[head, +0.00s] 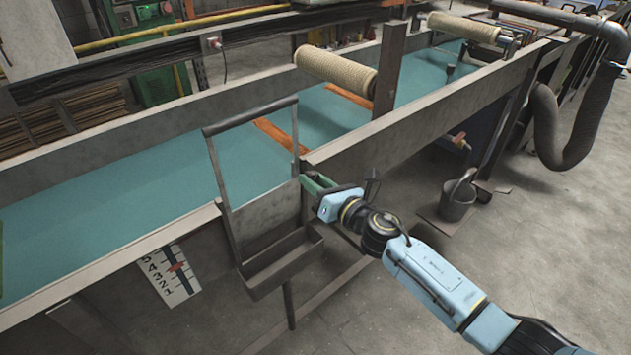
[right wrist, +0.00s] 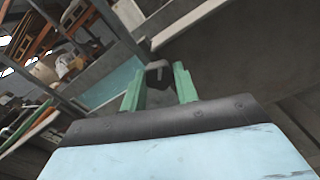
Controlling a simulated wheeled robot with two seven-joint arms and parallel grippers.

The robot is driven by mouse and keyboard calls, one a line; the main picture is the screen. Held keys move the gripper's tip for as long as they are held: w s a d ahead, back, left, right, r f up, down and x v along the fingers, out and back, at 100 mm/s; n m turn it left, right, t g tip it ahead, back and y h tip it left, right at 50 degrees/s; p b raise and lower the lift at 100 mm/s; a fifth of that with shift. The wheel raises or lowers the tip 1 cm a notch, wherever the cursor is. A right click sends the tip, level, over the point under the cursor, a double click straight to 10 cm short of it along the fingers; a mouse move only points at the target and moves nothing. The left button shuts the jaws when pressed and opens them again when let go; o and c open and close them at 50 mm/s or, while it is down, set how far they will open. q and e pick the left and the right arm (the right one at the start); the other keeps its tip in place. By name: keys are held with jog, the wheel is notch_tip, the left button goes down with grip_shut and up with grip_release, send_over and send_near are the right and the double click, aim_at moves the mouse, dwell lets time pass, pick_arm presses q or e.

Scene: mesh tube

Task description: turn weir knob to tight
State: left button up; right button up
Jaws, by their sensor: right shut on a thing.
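My right gripper (head: 308,183) reaches in from the lower right to the trough's near wall, beside the grey metal frame. In the right wrist view its two green fingers (right wrist: 158,86) stand on either side of a dark, rounded knob (right wrist: 156,70), and the gripper is shut on it. In the head view the knob is hidden by the fingers and the frame, so its turn position cannot be told.
The grey frame (head: 225,190) with a small tray (head: 282,262) stands close left of my gripper. The long trough (head: 110,215) has a teal bed and rollers (head: 335,70). A numbered scale (head: 168,282) hangs at lower left.

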jog(key=o, duration=1)
jog(key=shift+c, duration=0.2)
pick_arm(q)
jog(key=shift+s+a, duration=0.15)
jog(key=shift+a, duration=0.3)
jog(key=shift+r, duration=0.1)
pick_arm(e)
jog(key=shift+s+d, duration=0.1)
pick_arm(q)
jog(key=d+r+p, duration=0.1)
jog(key=d+p, duration=0.1)
jog(key=d, duration=0.1)
jog(key=shift+r, duration=0.35)
pick_arm(e)
jog(key=v, duration=1.1)
jog(key=shift+s+d, duration=0.2)
jog(key=shift+s, duration=0.15)
